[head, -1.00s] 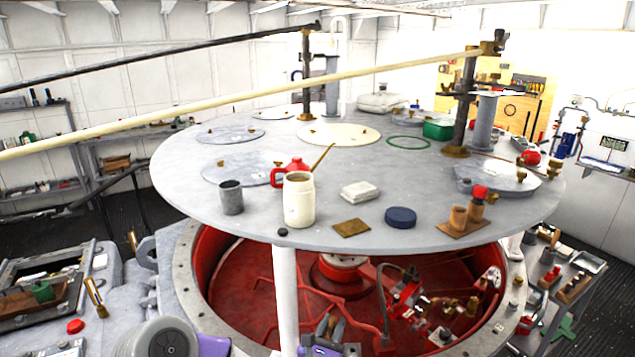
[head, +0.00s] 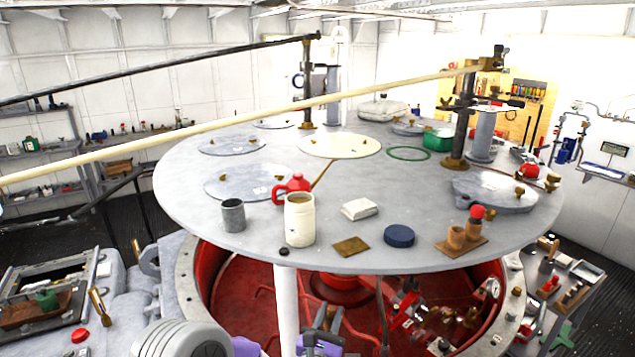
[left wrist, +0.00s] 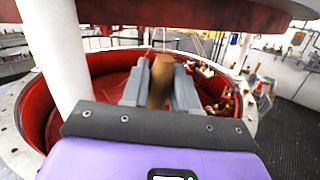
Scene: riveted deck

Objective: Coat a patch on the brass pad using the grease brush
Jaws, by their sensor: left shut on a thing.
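The brass pad (head: 350,246) is a small flat brass-brown square lying near the front edge of the round grey table. My left gripper (head: 328,318) is low at the bottom of the head view, in front of and below the table's edge. In the left wrist view its grey fingers (left wrist: 159,88) are shut on a brown wooden piece, which looks like the handle of the grease brush (left wrist: 160,78). The brush's bristle end cannot be made out. A cream jar (head: 300,220) with an open top stands left of the pad. My right gripper is not in view.
A grey cup (head: 232,215), red can (head: 293,186), white block (head: 360,209), dark blue round tin (head: 400,236) and wooden stand (head: 460,247) surround the pad area. A white post (head: 287,300) stands beside my left gripper. A pale bar (head: 250,118) slants across above the table.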

